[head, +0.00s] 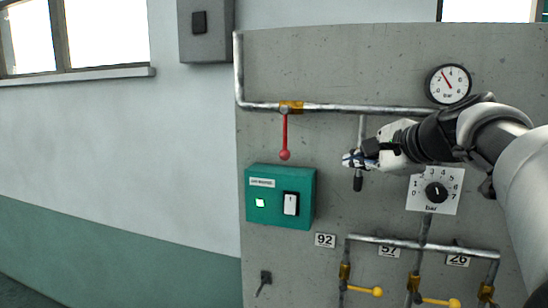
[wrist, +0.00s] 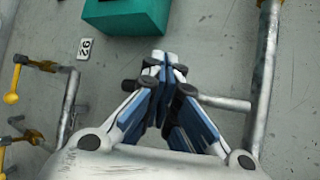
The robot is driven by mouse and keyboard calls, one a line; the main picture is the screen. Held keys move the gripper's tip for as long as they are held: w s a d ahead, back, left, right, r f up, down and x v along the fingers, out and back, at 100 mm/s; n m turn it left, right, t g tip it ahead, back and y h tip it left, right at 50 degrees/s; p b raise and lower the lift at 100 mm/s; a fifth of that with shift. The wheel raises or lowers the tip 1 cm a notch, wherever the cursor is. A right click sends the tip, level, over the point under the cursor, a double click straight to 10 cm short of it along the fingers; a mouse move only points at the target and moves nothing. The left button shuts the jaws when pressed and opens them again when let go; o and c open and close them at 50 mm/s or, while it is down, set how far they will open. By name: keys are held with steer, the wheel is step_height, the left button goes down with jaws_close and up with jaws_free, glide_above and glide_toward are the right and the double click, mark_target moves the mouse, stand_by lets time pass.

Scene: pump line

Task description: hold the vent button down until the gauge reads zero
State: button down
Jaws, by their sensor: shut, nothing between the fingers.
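The round white gauge (head: 449,84), marked bar, is at the upper right of the panel; its needle points up and slightly left, with the digits too small to read surely. My gripper (head: 347,160) is shut and empty in front of the panel, left of the gauge. A short branch pipe (head: 361,128) runs down behind it to a dark end piece (head: 357,184), possibly the vent button. In the wrist view my gripper (wrist: 165,62) partly covers this branch pipe (wrist: 228,103); its end is hidden behind the fingers. I cannot tell whether anything touches it.
A green box (head: 305,182) with a lit green lamp and white rocker switch stands lower left; it also shows in the wrist view (wrist: 125,22). A red lever (head: 285,140) hangs above it. A black dial (head: 436,193) and yellow valve handles (head: 372,291) are lower right.

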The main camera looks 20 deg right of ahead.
steer(key=shift+w+d, duration=0.35)
steer(key=shift+w, duration=0.1)
stand_by(2.6)
steer(key=shift+s, duration=0.1)
stand_by(0.9)
steer(key=shift+s+a, duration=0.6)
steer(key=shift+s, duration=0.1)
steer(key=shift+s+a+b, duration=0.5)
steer(key=shift+s+a, duration=0.2)
steer(key=shift+s, duration=0.35)
steer(key=shift+s+a+b, duration=0.5)
steer(key=shift+s+a, duration=0.2)
steer(key=shift+s, duration=0.35)
